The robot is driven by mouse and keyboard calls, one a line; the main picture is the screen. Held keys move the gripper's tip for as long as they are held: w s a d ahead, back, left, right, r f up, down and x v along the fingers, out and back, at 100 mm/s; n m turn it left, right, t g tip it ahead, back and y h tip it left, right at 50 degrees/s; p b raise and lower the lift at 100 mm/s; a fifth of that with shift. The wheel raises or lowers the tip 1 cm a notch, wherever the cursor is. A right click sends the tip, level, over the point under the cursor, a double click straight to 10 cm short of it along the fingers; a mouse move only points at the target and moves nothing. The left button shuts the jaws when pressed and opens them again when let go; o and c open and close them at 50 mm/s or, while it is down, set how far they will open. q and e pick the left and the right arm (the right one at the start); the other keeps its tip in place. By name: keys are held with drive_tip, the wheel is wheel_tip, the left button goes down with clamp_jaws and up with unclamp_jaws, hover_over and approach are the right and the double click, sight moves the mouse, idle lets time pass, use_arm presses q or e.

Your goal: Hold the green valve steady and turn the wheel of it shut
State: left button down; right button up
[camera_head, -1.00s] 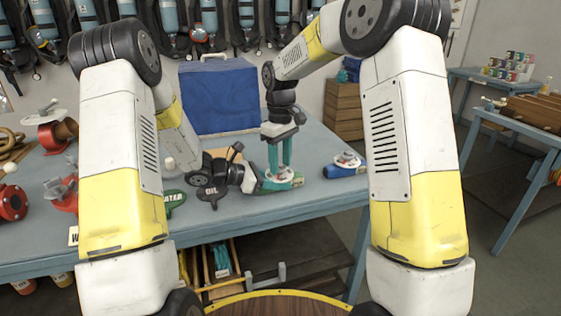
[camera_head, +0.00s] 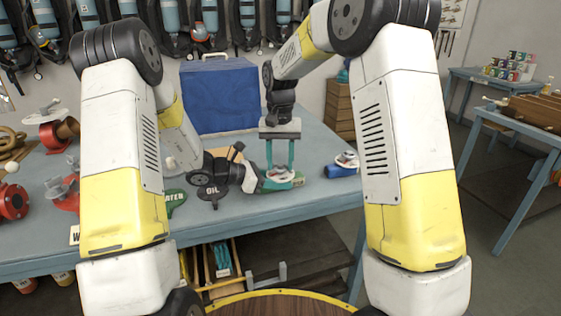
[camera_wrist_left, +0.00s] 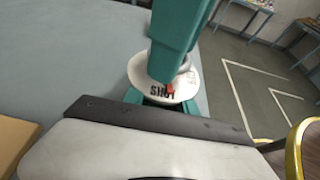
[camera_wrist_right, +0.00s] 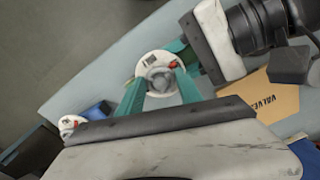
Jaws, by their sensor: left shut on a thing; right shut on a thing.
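The green valve (camera_head: 293,182) lies on the blue-grey table, its white dial on top. In the left wrist view the dial (camera_wrist_left: 160,96) reads "SHUT", and a red pointer (camera_wrist_left: 170,89) sits at the end of that word. My right gripper (camera_head: 279,174) reaches down from above, its teal fingers shut on the grey wheel (camera_wrist_right: 160,80) at the dial's middle. My left gripper (camera_head: 258,184) comes in low from the left, shut on the valve's body. Its grip is mostly hidden behind my own wrist and the dial.
A blue valve (camera_head: 342,170) with a white dial lies to the right. Red valves (camera_head: 14,202) stand at the left. A blue case (camera_head: 218,95) stands behind. The table's front right is clear.

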sight(280, 165)
use_arm(q)
drive_tip(key=shift+s, duration=0.1)
use_arm(e)
drive_tip(key=shift+w+m, duration=0.15)
drive_tip(key=shift+m, duration=0.95)
drive_tip(key=o, duration=1.4)
drive_tip(key=shift+r, duration=0.1)
wheel_tip(280, 165, up, 12)
